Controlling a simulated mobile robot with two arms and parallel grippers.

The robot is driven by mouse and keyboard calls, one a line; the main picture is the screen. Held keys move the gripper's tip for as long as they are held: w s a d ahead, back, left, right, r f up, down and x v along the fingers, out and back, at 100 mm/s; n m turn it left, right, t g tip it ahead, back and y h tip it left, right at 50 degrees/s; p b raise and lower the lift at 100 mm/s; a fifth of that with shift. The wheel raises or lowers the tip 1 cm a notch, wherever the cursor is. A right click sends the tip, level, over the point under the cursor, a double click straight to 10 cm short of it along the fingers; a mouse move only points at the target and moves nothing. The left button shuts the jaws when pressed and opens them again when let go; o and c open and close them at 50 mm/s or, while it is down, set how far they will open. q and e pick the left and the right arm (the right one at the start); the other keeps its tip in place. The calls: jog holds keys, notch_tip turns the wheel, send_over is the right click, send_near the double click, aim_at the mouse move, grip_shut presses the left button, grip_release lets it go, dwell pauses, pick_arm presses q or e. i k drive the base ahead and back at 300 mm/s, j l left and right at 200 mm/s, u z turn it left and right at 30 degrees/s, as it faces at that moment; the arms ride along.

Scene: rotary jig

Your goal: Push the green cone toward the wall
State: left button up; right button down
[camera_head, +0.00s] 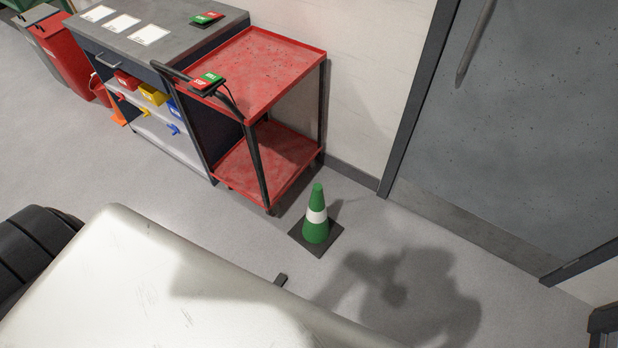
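The green cone (316,218) stands upright on the grey floor, on a square black base and with a white band around its middle. It is just to the right of and in front of the red cart, with some bare floor between it and the wall. The pale wall (375,70) runs behind the cart and cone, with a dark baseboard at its foot. Neither of my grippers can be made out in this view. A small dark piece pokes out past the white surface in the foreground; I cannot tell what it is.
A red two-shelf cart (285,75) stands against the wall left of the cone. A grey workbench (75,35) with coloured bins is further left. A grey door (520,120) is at the right. The floor (430,235) right of the cone is clear; a shadow falls there.

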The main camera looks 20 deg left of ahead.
aim_at(315, 230)
jog(key=j+u, duration=0.2)
jog(key=j, duration=0.8)
jog(key=i+l, duration=0.1)
jog(key=l, duration=0.45)
jog(key=i+l+u, duration=0.15)
jog(key=l, duration=0.95)
jog(key=i+l+u, duration=0.1)
jog(key=l, duration=0.45)
jog(key=i, duration=0.05)
